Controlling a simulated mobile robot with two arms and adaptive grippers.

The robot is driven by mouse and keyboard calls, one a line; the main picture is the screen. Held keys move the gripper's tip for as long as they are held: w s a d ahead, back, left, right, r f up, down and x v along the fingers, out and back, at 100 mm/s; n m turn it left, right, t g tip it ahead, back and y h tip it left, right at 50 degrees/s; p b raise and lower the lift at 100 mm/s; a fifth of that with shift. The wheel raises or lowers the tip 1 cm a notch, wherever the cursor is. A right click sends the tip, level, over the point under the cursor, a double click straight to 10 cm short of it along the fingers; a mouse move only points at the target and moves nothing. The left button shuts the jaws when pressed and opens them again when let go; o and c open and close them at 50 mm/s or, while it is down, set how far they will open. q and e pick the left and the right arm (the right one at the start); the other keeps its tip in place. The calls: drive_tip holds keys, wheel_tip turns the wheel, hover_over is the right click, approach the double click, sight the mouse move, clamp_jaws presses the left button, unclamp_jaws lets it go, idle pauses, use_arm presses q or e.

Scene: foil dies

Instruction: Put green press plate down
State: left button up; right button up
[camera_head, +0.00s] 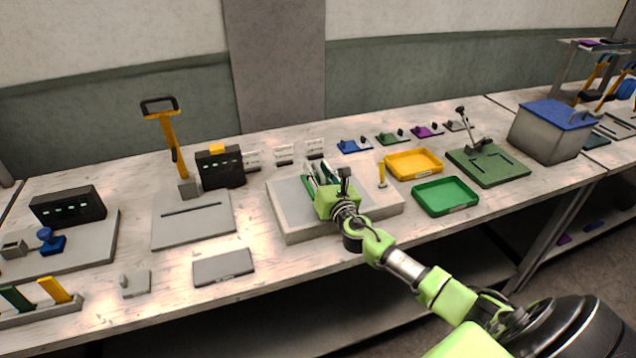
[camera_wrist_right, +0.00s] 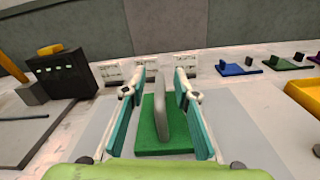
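The green press plate (camera_wrist_right: 148,138) with its upright grey handle (camera_wrist_right: 162,108) lies on the pale grey block (camera_head: 290,226) in the middle of the bench. It looks flat there. My right gripper (camera_head: 322,174) is over the block. In the right wrist view its two fingers (camera_wrist_right: 155,92) stand on either side of the handle, with gaps on both sides, so it is open. In the head view the gripper hides most of the plate. My left gripper is not in view.
Several small coloured plates with handles line the back. A grey pad (camera_head: 223,267) lies at the front left.

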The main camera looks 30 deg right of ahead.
clamp_jaws()
drive_tip(key=shift+w+r, duration=0.1)
drive_tip(key=shift+r, duration=0.05)
